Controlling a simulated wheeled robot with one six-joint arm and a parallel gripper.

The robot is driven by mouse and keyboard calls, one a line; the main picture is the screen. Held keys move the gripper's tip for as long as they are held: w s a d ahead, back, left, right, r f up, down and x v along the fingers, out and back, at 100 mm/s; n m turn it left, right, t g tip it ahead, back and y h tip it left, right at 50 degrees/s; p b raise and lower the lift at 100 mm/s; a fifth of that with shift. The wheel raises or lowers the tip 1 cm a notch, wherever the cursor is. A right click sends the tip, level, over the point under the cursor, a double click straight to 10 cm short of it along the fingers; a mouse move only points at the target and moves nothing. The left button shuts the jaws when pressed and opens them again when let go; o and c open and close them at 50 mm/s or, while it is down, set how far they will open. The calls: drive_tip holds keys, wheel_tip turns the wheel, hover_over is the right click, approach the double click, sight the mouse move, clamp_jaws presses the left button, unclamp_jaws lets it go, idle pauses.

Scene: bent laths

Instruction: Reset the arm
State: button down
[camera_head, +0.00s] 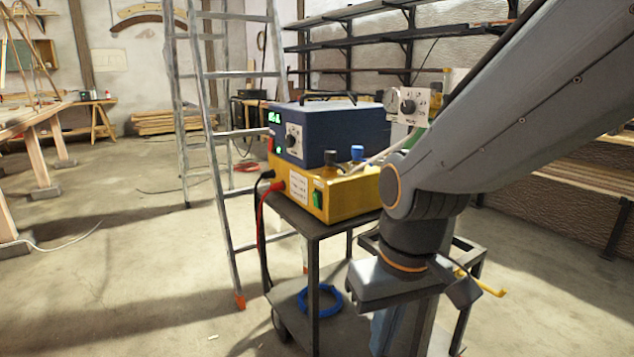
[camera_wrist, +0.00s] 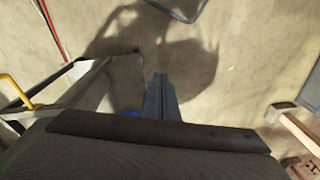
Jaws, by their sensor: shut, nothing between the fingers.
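My gripper shows in the wrist view (camera_wrist: 160,92) as two blue-grey fingers lying together, with nothing between them. In the head view my arm comes in from the upper right. Its wrist is bent so that the gripper (camera_head: 392,335) points down at the near side of the metal cart (camera_head: 318,229). The fingertips run toward the bottom edge there and are not clearly seen.
A blue unit (camera_head: 345,135) sits on a yellow unit (camera_head: 350,197) on the cart, close to my forearm. A blue coil (camera_head: 321,312) lies on its lower shelf. A ladder (camera_head: 205,110) stands behind left. A wooden workbench (camera_head: 35,118) is far left. Floor between is mostly clear.

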drive_tip(key=s+d+r+m+p, duration=0.3)
drive_tip(key=d+r+p, duration=0.6)
drive_tip(key=p, duration=0.8)
drive_tip(key=shift+d+r+m+g+h, duration=0.3)
drive_tip(key=shift+d+r+g+h, duration=0.1)
drive_tip(key=shift+r, duration=0.1)
drive_tip(key=c, duration=2.5)
unclamp_jaws()
